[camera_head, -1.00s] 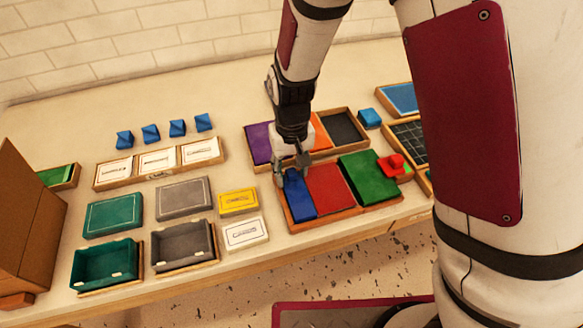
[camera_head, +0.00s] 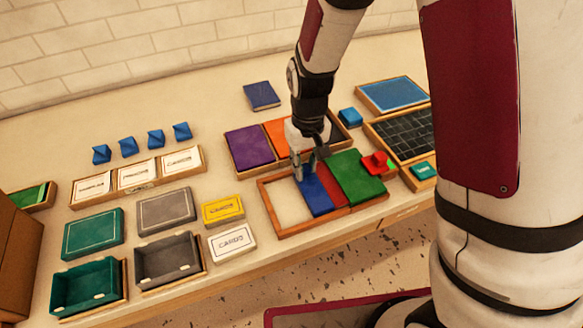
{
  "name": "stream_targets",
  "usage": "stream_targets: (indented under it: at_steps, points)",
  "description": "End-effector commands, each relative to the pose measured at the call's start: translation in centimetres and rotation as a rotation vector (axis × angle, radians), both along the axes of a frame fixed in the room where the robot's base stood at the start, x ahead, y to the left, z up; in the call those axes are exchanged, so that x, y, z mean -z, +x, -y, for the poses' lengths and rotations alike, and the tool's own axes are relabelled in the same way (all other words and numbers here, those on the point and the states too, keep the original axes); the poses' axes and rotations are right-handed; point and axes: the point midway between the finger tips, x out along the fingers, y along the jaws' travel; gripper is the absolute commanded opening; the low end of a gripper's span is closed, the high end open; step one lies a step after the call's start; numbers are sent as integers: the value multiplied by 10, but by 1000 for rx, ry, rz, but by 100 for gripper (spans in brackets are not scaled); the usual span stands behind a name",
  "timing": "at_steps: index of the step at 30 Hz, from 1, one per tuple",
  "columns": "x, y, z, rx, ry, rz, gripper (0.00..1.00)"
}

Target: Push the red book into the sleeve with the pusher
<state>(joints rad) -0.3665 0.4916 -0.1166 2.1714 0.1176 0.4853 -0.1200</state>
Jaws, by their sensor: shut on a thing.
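The red book (camera_head: 331,186) lies in a wooden tray (camera_head: 318,227). Only a narrow strip of it shows, between a blue block and the green sleeve (camera_head: 358,178); the rest appears hidden in the green sleeve. The blue block, which looks like the pusher (camera_head: 317,198), lies against the red book's left side. My gripper (camera_head: 305,175) points down and is shut on the pusher's far end. The fingertips partly cover the contact.
The tray's left part is bare and pale. A red knobbed piece (camera_head: 377,160) sits at the green sleeve's right. Purple (camera_head: 249,147) and orange (camera_head: 276,133) books lie behind. White card boxes (camera_head: 232,242) and grey boxes stand left.

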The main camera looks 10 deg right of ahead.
Motion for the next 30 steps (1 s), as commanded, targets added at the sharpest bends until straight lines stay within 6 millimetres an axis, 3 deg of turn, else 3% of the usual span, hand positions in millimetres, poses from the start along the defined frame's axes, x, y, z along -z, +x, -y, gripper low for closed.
stream_targets:
  at_steps: [8, 9, 11, 12, 23, 30]
  points:
    - [0, 1, 0, 0, 1, 3, 0]
    - [-1, 1, 0, 0, 1, 3, 26]
    - [0, 1, 0, 0, 1, 3, 39]
    - [0, 1, 0, 0, 1, 3, 42]
    - [-5, 1, 0, 0, 1, 4, 42]
    - [-43, 2, 0, -1, 3, 6, 42]
